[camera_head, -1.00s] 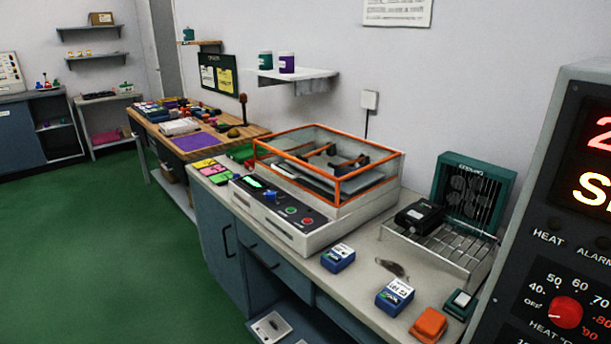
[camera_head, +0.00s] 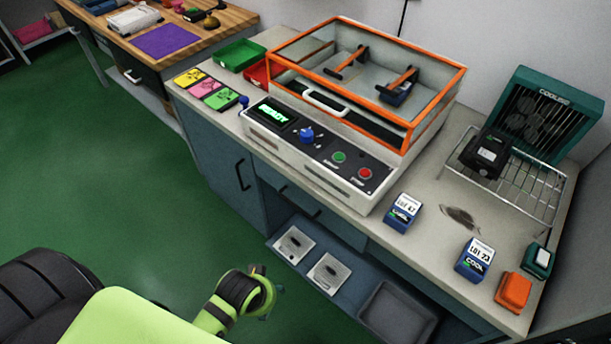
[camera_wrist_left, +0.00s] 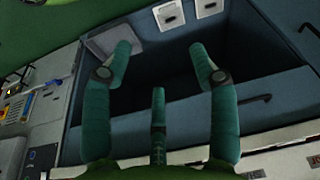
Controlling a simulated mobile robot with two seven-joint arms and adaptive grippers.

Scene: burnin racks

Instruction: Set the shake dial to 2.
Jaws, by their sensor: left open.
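The shaker (camera_head: 325,180) stands on the bench with an orange-framed clear lid (camera_head: 365,80), which is closed. Its sloped front panel holds a lit green display (camera_head: 274,115), which seems to read READY. A blue dial (camera_head: 306,135) sits right of the display; its setting is too small to read. A green button (camera_head: 339,157) and a red button (camera_head: 365,173) are further right. My left gripper (camera_head: 265,292) is low in front of the bench, apart from the dial. In the left wrist view its teal fingers (camera_wrist_left: 160,62) are spread, with nothing between them. My right gripper is out of view.
Blue boxes (camera_head: 403,213) (camera_head: 474,260), an orange block (camera_head: 513,291) and a wire rack (camera_head: 510,185) with a cooler (camera_head: 553,115) lie right of the shaker. Coloured cards (camera_head: 205,88) and a green tray (camera_head: 240,56) are left. Open floor (camera_head: 110,200) lies front left.

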